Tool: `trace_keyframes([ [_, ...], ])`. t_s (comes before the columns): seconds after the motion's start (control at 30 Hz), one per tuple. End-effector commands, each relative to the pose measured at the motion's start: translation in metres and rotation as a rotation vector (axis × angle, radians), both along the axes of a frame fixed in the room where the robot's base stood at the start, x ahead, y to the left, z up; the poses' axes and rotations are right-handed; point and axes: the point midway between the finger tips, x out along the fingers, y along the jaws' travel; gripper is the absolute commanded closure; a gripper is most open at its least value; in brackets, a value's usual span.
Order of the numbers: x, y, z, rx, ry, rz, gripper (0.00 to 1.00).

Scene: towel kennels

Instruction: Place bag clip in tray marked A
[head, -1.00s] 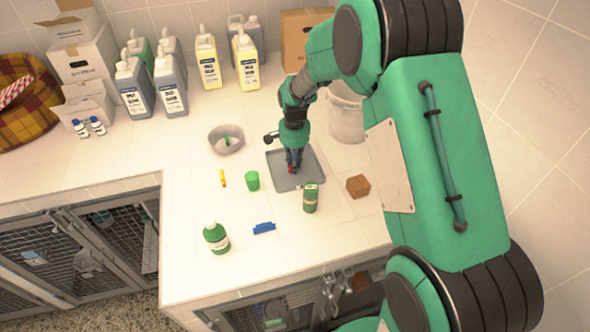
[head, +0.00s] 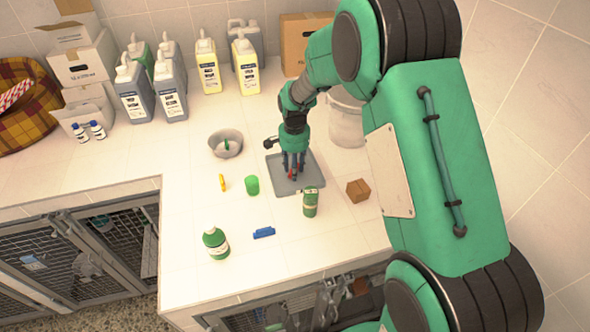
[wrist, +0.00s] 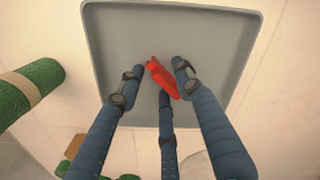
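A grey tray (head: 311,178) lies flat on the white counter; I cannot read any letter on it. A slim red thing (wrist: 162,78), which looks like the bag clip, lies on the tray floor in the wrist view. In the head view only a bit of the red clip (head: 292,176) shows between my fingers. My gripper (wrist: 158,74) is low over the tray, its three blue fingers spread around the clip, with gaps visible beside it. The gripper (head: 293,172) hides part of the tray in the head view.
Jugs line the back.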

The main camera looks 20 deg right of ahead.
Motion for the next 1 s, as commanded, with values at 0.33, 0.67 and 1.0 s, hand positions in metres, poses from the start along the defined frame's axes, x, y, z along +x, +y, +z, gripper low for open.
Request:
trace_keyframes([
  [0.33,0.0,0.0,0.035,0.0,0.0,0.0,0.65],
  [0.67,0.0,0.0,0.047,0.0,0.0,0.0,0.65],
  [1.0,0.0,0.0,0.047,0.0,0.0,0.0,0.65],
])
